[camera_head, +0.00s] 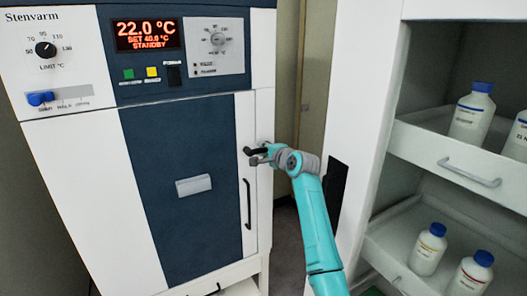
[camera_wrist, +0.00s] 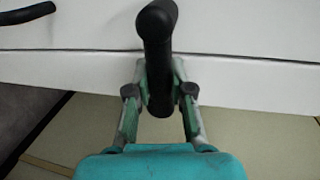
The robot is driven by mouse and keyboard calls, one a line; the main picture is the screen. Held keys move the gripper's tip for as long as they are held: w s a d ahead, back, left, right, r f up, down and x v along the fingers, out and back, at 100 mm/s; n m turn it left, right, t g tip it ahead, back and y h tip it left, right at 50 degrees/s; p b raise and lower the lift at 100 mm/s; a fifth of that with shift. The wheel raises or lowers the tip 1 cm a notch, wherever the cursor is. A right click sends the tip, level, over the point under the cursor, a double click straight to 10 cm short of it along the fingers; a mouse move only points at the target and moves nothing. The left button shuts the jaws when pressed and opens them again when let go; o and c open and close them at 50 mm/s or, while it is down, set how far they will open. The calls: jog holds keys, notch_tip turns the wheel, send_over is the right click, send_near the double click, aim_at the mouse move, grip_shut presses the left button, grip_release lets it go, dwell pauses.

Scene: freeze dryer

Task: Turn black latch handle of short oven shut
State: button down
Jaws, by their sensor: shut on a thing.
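The oven (camera_head: 75,150) is white with a dark blue front panel, and its door appears closed. The black latch handle (camera_wrist: 158,35) is on the right edge of the door front. In the wrist view it runs down the middle, between my two fingers. My gripper (camera_wrist: 158,85) is shut on this latch handle, one finger on each side. In the head view my gripper (camera_head: 262,158) reaches the latch from the right and partly hides it. The latch's exact angle is hard to tell there.
A vertical black door handle (camera_head: 248,204) is just below the latch. The oven display (camera_head: 147,35) reads 22.0 °C, standby. Right of my arm, a white shelf unit (camera_head: 365,90) has pull-out trays with several bottles. A narrow gap separates it from the oven.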

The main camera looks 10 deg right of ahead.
jog(key=shift+r, duration=0.1)
jog(key=c, duration=1)
grip_release()
jog(key=v, duration=1.2)
jog(key=shift+s, duration=0.1)
